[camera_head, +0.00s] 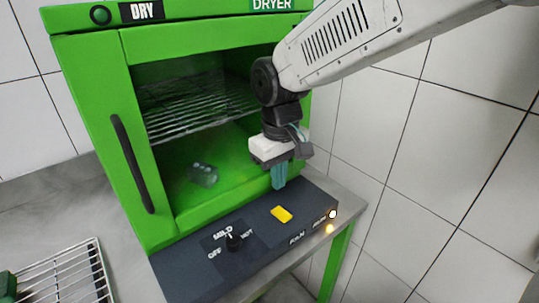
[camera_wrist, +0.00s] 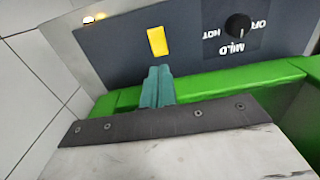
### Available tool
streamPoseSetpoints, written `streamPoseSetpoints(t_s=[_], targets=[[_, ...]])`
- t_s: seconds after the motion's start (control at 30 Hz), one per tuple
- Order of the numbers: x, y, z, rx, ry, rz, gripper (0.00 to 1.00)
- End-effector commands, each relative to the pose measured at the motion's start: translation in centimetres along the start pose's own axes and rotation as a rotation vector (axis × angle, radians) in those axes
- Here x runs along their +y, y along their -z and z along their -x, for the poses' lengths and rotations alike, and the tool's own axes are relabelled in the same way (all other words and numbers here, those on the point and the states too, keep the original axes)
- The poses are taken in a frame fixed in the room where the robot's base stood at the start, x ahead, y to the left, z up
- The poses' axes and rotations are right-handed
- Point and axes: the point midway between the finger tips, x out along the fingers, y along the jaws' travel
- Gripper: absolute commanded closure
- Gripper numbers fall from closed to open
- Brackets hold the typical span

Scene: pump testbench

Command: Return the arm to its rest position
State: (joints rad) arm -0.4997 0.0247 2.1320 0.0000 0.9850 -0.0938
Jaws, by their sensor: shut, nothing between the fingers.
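My gripper (camera_head: 279,176) hangs at the end of my arm in front of the right side of the green dryer (camera_head: 90,100). Its teal fingers are shut with nothing between them and point down toward the dark control panel (camera_head: 190,275). In the wrist view the fingers (camera_wrist: 157,86) end just short of the yellow switch (camera_wrist: 158,41), apart from it in the picture. The same yellow switch (camera_head: 282,214) shows in the head view, below and in front of the fingertips. My arm reaches in from the upper right.
The dryer's chamber is open, with a wire rack (camera_head: 190,105) and a small clear object (camera_head: 202,174) on its floor. A black knob (camera_head: 234,240) and lit lamps (camera_head: 331,214) are on the panel. Another wire rack (camera_head: 70,275) is at lower left. White tiled wall stands at right.

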Motion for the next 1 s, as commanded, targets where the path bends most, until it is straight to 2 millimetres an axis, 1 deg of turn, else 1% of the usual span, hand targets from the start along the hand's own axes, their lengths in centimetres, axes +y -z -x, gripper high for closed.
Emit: streamPoseSetpoints(t_s=[0.07,0.13,0.17,0.2,0.27,0.3,0.37,0.5,0.6,0.7,0.8,0.83,0.9,1.0], targets=[[0.0,-0.3,-0.1,-0.014,0.001,-0.008,1.0],[-0.1,-1.5,-0.7,-0.051,0.004,-0.017,1.0],[-0.2,-2.4,-0.8,-0.067,0.005,-0.022,1.0],[0.0,-3.8,-0.6,-0.081,0.006,-0.037,1.0],[0.6,-5.8,0.1,-0.091,0.007,-0.07,1.0],[1.1,-7.3,0.6,-0.095,0.008,-0.096,1.0],[2.0,-9.7,1.3,-0.096,0.009,-0.139,1.0],[3.7,-15.5,3.0,-0.079,0.01,-0.254,1.0],[4.6,-19.5,3.8,-0.053,0.007,-0.341,1.0],[5.1,-23.0,4.3,-0.018,0.001,-0.425,1.0],[5.4,-25.5,4.7,0.023,-0.009,-0.494,1.0],[5.5,-26.1,4.8,0.036,-0.012,-0.511,1.0],[5.7,-27.0,5.1,0.066,-0.021,-0.545,1.0],[6.1,-27.7,5.6,0.101,-0.033,-0.578,1.0]])
